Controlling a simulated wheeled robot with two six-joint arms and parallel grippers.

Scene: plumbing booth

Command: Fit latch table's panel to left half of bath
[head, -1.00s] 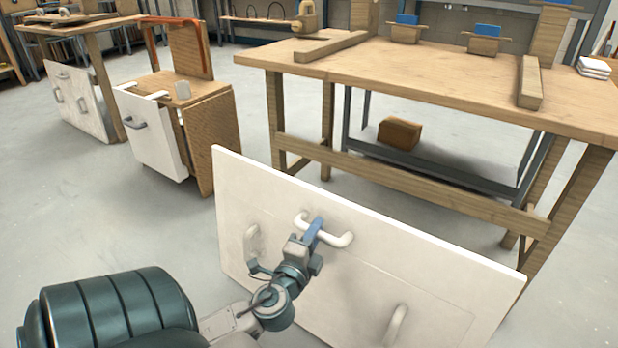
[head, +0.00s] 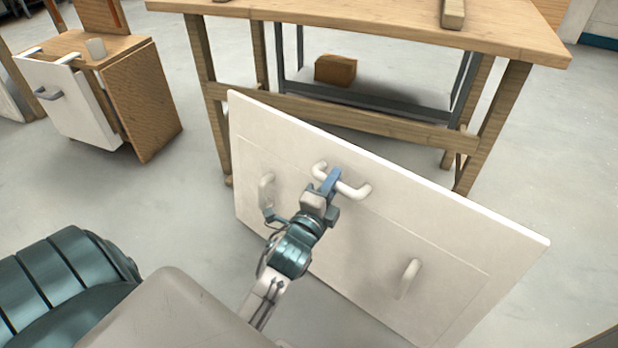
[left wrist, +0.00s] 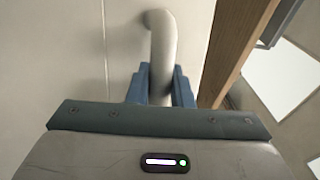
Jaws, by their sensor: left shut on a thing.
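A large white panel (head: 400,250) with three white handles stands tilted in front of me in the head view. My left gripper (head: 333,180) is shut on its upper middle handle (head: 352,190). In the left wrist view the blue fingers (left wrist: 160,85) sit on both sides of this handle (left wrist: 162,50). The other handles, one at the left (head: 266,188) and one at the lower right (head: 408,278), are free. The panel's lower edge is partly hidden by my arm or out of frame. My right gripper is not in view. I cannot identify a bath in these frames.
A wooden workbench (head: 380,22) stands behind the panel, with a brown box (head: 335,69) on its lower shelf. A small wooden cabinet with a white front (head: 72,105) stands at the upper left. Bare grey floor (head: 185,195) lies between the cabinet and the panel.

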